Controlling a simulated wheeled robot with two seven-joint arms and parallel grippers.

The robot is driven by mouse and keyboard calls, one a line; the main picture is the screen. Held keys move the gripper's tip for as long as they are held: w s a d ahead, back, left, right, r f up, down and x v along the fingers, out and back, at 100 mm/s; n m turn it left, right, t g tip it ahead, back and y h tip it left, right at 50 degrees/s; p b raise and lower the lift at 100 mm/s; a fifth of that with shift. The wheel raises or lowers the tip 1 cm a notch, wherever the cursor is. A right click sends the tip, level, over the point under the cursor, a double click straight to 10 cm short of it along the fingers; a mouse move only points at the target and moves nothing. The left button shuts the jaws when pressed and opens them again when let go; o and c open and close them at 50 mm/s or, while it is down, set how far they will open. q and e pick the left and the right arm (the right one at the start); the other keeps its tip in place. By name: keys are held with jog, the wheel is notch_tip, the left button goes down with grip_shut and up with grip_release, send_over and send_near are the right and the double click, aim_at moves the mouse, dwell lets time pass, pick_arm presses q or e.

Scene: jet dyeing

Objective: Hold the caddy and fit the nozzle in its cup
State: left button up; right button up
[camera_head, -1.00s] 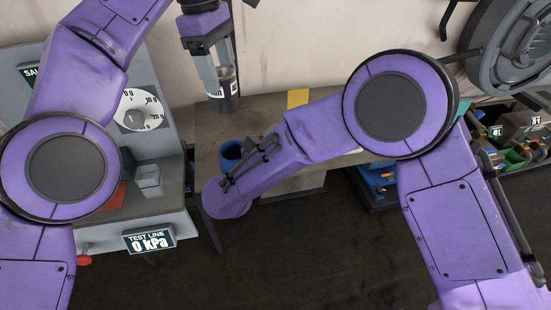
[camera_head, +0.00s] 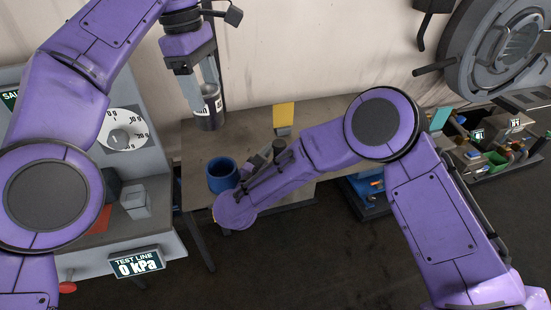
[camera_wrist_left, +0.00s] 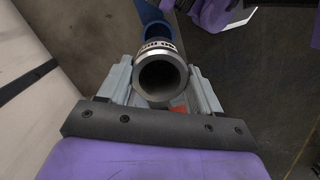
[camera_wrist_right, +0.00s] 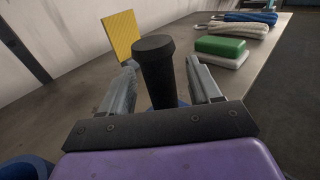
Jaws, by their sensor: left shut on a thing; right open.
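My left gripper (camera_head: 198,88) is shut on the nozzle (camera_head: 210,112), a grey tube with a dark-lettered white label. The nozzle's round open end (camera_wrist_left: 162,78) faces the left wrist camera. The blue cup (camera_head: 222,174) stands on the table, below the nozzle in the head view; part of it shows behind the nozzle in the left wrist view (camera_wrist_left: 150,14). A black upright handle (camera_wrist_right: 154,72), apparently the caddy's, rises from a blue base. My right gripper (camera_wrist_right: 158,82) is open, with its fingers either side of the handle. The base is mostly hidden.
A yellow board (camera_head: 284,115) stands on the table (camera_head: 200,140) behind the handle. Green and white blocks (camera_wrist_right: 220,46) and rope coils (camera_wrist_right: 245,22) lie further along. A grey gauge console (camera_head: 122,132) stands at left. Table between the handle and those blocks is clear.

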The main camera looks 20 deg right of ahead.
aim_at(211, 123)
jog(key=c, duration=1.1)
pick_arm(q)
jog(key=shift+a, duration=0.35)
pick_arm(e)
jog(key=shift+c, duration=0.2)
pick_arm(q)
jog(key=shift+a+f, duration=0.15)
jog(key=shift+f, duration=0.1)
jog(key=f+m, duration=0.1)
jog(key=f, duration=0.1)
jog(key=f+m, duration=0.2)
jog(key=f, duration=0.1)
jog(key=d+f+m, duration=0.1)
jog(key=f+m, duration=0.1)
jog(key=shift+s+f+g, duration=0.15)
jog(key=shift+g, duration=0.15)
jog(key=shift+d+f, duration=0.1)
jog(key=shift+f, duration=0.25)
notch_tip(211, 123, down, 9)
jog(key=shift+f, duration=0.15)
jog(key=o, duration=1.5)
jog(key=shift+f, duration=0.15)
jog(key=shift+o, duration=0.2)
